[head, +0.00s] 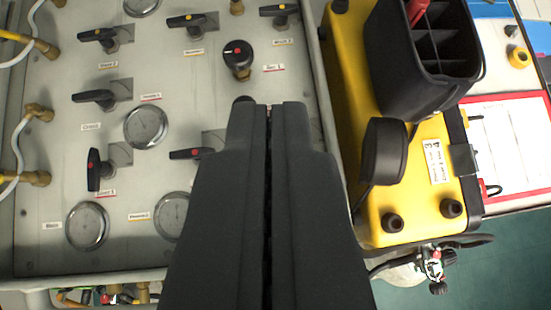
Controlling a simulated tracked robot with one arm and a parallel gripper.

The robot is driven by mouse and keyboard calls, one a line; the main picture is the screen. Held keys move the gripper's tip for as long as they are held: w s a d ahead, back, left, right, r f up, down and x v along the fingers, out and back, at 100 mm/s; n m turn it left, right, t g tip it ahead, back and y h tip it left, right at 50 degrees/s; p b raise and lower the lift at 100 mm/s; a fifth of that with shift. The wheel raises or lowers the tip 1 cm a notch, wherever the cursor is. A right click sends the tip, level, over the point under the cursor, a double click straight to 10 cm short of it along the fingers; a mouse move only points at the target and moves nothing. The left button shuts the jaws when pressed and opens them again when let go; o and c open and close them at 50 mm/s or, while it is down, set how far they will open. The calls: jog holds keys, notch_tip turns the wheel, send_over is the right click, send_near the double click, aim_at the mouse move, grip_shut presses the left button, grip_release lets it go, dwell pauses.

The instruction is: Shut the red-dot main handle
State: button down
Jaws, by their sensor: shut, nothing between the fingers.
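A black lever handle with a red dot (93,170) points up and down at the lower left of the panel, beside a small red-lined label. A second black lever with a red dot (190,153) lies crosswise, its right part hidden behind my gripper. The label print is too small to tell which is the main one. A round black knob with a red mark (238,54) stands at the upper right. My gripper (268,106) is shut and empty, pointing up the picture over the panel's right part, to the right of both red-dot levers and touching neither visibly.
Yellow-dot levers (188,20) line the panel's top. Round gauges (146,127) sit between the handles. Brass fittings and white hoses (37,112) run along the left edge. A yellow case (400,205) with a black divided bin (425,60) stands right of the panel.

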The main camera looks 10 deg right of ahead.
jog(key=w+a+f+m+g+h+p, duration=0.1)
jog(key=w+f+g+h+p, duration=0.15)
jog(key=f, duration=0.35)
jog(key=w+a+f+m+g+h+p, duration=0.1)
jog(key=w+f+g+p, duration=0.1)
jog(key=f+p, duration=0.3)
jog(key=w+a+f+g+h+p, duration=0.2)
jog(key=w+f+g, duration=0.1)
jog(key=f, duration=0.4)
jog(key=shift+m+t, duration=0.25)
jog(key=shift+m, duration=0.05)
jog(key=x, duration=0.3)
jog(key=p+x, duration=0.1)
jog(key=x, duration=0.6)
jog(key=shift+s+d+f, duration=0.1)
jog(key=shift+s+d, duration=0.15)
jog(key=shift+d, duration=0.05)
jog(key=shift+w+d+f+m+g+h+b, duration=0.2)
jog(key=shift+m+g+b, duration=0.3)
jog(key=shift+m+b, duration=0.5)
jog(key=shift+w+d+r+m+g+h+b, duration=0.15)
jog(key=shift+w+m+g+b, duration=0.3)
jog(key=shift+b, duration=0.9)
jog(key=shift+s+d+f+m+g+b, duration=0.1)
jog(key=shift+m+g+b, duration=0.5)
jog(key=shift+m, duration=0.15)
jog(key=shift+d+b, duration=0.2)
jog(key=shift+b, duration=0.45)
jog(key=shift+a, duration=0.1)
dwell(0.6)
